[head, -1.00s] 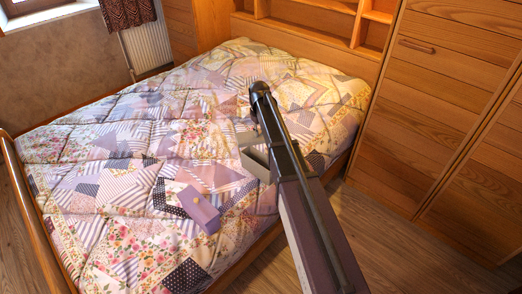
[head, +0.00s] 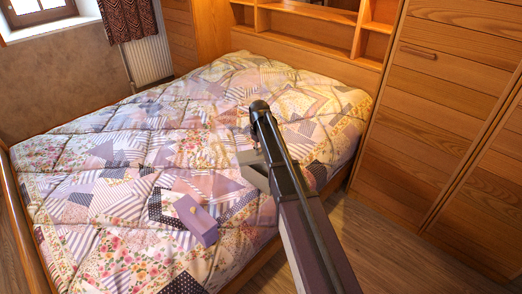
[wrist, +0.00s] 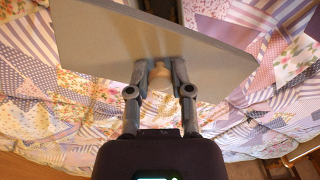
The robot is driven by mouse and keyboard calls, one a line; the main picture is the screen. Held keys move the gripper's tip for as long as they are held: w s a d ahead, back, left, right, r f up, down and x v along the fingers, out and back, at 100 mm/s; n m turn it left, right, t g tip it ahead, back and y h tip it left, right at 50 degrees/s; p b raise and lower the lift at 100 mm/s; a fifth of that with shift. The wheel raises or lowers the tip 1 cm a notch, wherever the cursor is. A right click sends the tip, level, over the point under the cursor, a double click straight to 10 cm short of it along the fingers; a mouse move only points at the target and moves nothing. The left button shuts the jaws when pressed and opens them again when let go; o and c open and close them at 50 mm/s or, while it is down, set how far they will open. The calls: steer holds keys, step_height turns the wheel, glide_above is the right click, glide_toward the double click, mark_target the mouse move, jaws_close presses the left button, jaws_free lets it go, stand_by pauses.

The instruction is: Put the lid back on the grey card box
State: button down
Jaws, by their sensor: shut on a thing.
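In the wrist view my gripper (wrist: 160,80) is shut on a small pale wooden knob (wrist: 159,75) on a flat grey lid (wrist: 110,45). The lid is off the bed and slightly tilted in that view, and it hides much of what lies beneath. In the head view a grey shape (head: 250,172) shows on the bed's right side, partly behind my arm. It fits the grey card box, but I cannot tell box from lid there. My fingertips are hidden by the arm in the head view.
A lilac box (head: 198,222) with a small yellowish knob lies on the patchwork quilt (head: 120,200), left of my arm. A tall wooden cabinet (head: 430,110) stands right of the bed, and shelves (head: 305,30) are behind it. The quilt's left and middle are clear.

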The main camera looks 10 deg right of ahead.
steer(key=shift+f, duration=0.1)
steer(key=shift+f+b, duration=3.1)
steer(key=shift+b, duration=0.05)
steer(key=shift+s+f, duration=0.1)
steer(key=shift+f, duration=0.05)
stand_by(0.7)
steer(key=shift+c, duration=2.2)
jaws_free()
steer(key=o, duration=0.4)
steer(key=shift+o, duration=0.2)
